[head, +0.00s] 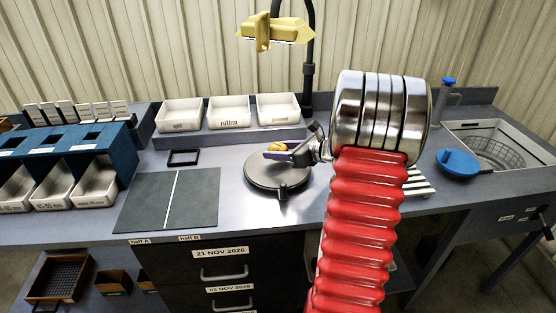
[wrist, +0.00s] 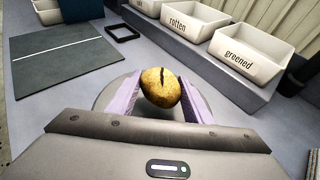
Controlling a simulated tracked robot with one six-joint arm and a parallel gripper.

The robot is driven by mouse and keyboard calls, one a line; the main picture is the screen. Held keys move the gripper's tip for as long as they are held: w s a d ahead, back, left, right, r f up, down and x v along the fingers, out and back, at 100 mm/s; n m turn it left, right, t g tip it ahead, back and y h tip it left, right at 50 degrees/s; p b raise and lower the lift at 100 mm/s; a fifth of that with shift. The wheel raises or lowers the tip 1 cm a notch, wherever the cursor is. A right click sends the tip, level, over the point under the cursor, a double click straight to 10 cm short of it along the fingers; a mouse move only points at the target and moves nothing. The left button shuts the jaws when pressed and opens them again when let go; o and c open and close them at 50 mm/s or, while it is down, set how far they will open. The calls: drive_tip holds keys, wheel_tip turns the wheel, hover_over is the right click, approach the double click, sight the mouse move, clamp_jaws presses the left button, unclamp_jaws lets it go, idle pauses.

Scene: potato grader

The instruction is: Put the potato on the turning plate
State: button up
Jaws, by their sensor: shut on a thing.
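The potato (wrist: 160,87) is yellow-brown with a dark streak down its skin. My gripper (wrist: 160,98) is shut on it, one purple finger on each side. I cannot tell whether the potato touches the plate.
White bins for split (head: 180,115), rotten (head: 229,111) and greened (head: 279,108) stand behind the plate. A dark mat (head: 145,202) and a small black frame (head: 184,157) lie to the left. A yellow lamp (head: 270,32) hangs above.

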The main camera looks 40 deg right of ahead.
sight(278, 166)
drive_tip(key=shift+f, duration=1.85)
drive_tip(key=shift+f, duration=0.1)
drive_tip(key=o, duration=1.1)
drive_tip(key=v, duration=1.2)
